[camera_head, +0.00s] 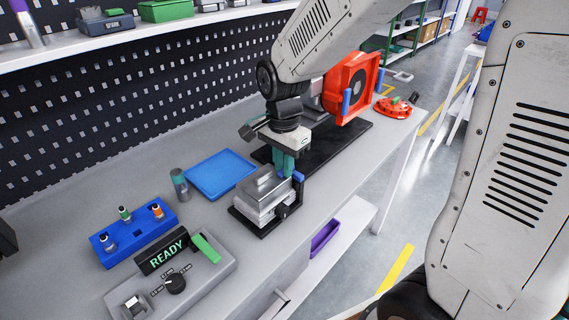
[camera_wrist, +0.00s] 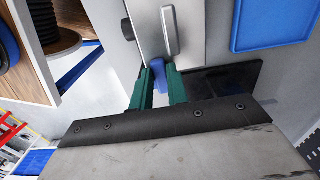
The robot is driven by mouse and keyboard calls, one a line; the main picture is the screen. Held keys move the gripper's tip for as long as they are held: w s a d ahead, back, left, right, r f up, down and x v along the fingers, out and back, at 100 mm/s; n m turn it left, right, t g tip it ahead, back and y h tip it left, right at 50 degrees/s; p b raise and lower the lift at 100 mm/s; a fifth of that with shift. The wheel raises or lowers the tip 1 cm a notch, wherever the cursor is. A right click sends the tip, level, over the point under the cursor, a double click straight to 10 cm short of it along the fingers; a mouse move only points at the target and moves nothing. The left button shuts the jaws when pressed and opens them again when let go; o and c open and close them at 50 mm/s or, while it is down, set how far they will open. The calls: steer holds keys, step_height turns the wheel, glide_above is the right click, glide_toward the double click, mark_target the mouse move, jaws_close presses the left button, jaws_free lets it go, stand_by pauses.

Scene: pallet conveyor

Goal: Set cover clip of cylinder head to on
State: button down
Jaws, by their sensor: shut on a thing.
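The cylinder head (camera_head: 262,197) is a grey metal block with a raised bar on top, sitting on a black base on the bench. In the wrist view its pale top (camera_wrist: 148,28) fills the upper middle. A blue cover clip (camera_head: 298,176) is at its far right edge. My gripper (camera_head: 285,166) comes down over that edge, and its teal fingers are shut on the clip. In the wrist view the blue clip (camera_wrist: 158,75) shows between the fingertips (camera_wrist: 158,72). The fingers hide part of the clip, and I cannot tell its exact position.
A blue holder (camera_head: 134,234) with small fittings and a READY display (camera_head: 163,251) stand in front. A red-orange frame (camera_head: 351,88) stands behind my gripper. The bench's right edge is close.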

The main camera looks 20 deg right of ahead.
stand_by(0.3)
steer(key=c, duration=1.4)
jaws_free()
steer(key=shift+o, duration=0.2)
step_height(320, 180, up, 8)
steer(key=shift+f, duration=0.1)
